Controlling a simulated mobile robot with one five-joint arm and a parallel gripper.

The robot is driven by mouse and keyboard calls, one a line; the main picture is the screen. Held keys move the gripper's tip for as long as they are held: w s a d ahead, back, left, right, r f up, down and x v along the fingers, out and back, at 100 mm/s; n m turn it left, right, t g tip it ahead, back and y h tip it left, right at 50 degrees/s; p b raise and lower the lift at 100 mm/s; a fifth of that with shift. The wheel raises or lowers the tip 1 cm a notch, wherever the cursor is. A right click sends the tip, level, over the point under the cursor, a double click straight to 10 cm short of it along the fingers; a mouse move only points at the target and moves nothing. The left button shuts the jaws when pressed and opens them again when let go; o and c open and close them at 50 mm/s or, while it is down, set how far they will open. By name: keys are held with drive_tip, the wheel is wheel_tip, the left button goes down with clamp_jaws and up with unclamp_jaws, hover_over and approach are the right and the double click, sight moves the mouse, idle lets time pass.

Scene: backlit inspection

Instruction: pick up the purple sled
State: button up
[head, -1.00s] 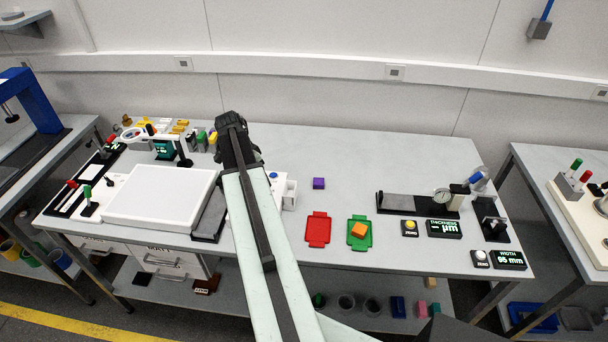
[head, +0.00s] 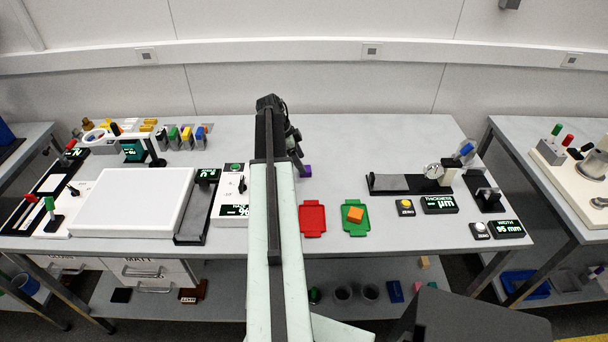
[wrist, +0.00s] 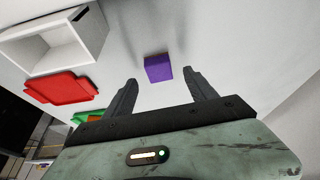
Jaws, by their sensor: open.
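The purple sled (head: 306,171) is a small block on the grey bench top. In the head view my gripper and arm hide part of it, and it peeks out just right of them. In the wrist view the purple sled (wrist: 158,68) lies beyond the fingertips, between the lines of the two fingers and a little left of centre. My gripper (wrist: 158,82) is open and empty, with both dark fingers apart and not touching the sled. In the head view my gripper (head: 272,112) shows mostly from behind, above the bench.
A red tray (head: 312,218) and a green tray (head: 355,232) holding an orange block (head: 355,215) lie nearer on the bench. An open white box (wrist: 60,50) shows in the wrist view. A thickness gauge (head: 433,172) stands right. Bench room right of the sled is clear.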

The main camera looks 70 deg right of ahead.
drive_tip(key=b+x, duration=0.3)
drive_tip(key=x, duration=0.1)
drive_tip(key=shift+f, duration=0.25)
drive_tip(key=shift+r, duration=0.2)
clamp_jaws()
drive_tip(key=shift+r+p, duration=0.55)
drive_tip(key=shift+p, duration=0.15)
wheel_tip(320, 180, up, 3)
drive_tip(key=p, duration=0.3)
drive_tip(key=shift+r, duration=0.1)
drive_tip(key=s+a, duration=0.2)
drive_tip(key=a, duration=0.2)
drive_tip(key=s+a, duration=0.3)
drive_tip(key=a, duration=0.2)
drive_tip(key=s+a+r+p, duration=0.1)
drive_tip(key=s+a, duration=0.2)
drive_tip(key=a, duration=0.1)
drive_tip(key=shift+s+a, duration=0.15)
drive_tip(key=shift+a, duration=0.25)
